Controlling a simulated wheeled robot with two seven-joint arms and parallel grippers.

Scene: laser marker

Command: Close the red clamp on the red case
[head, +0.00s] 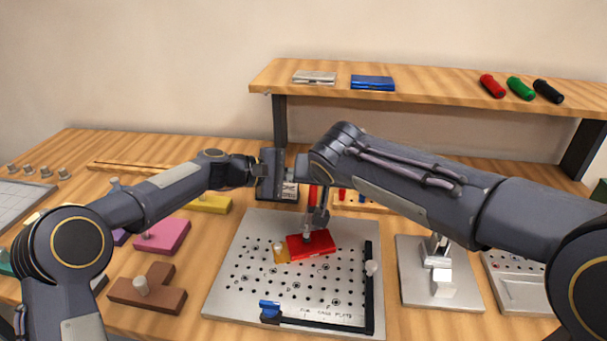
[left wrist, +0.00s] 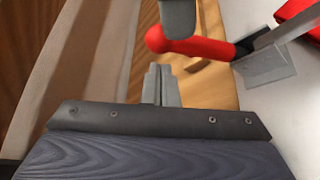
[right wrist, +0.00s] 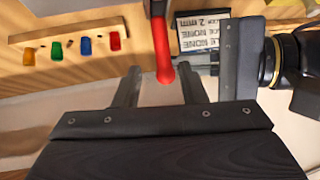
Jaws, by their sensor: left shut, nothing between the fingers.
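The red case (head: 312,245) lies flat on the perforated plate (head: 255,235), its corner also showing in the left wrist view (left wrist: 293,10). The clamp's red handle (head: 313,195) stands upright behind the case, partly hidden by my right arm; it also shows in the left wrist view (left wrist: 195,46). My left gripper (left wrist: 160,68) is shut and empty, just beside the handle's end. My right gripper (right wrist: 159,70) is open, its fingers on either side of the handle's rounded end (right wrist: 165,73). It is mostly hidden in the head view.
An orange block (head: 281,253) touches the case's left side. A black L-shaped fence (head: 369,300) borders the plate. A dark labelled box (right wrist: 203,38) stands behind the handle. A second clamp plate (head: 418,285) is at right. My two grippers are very close together.

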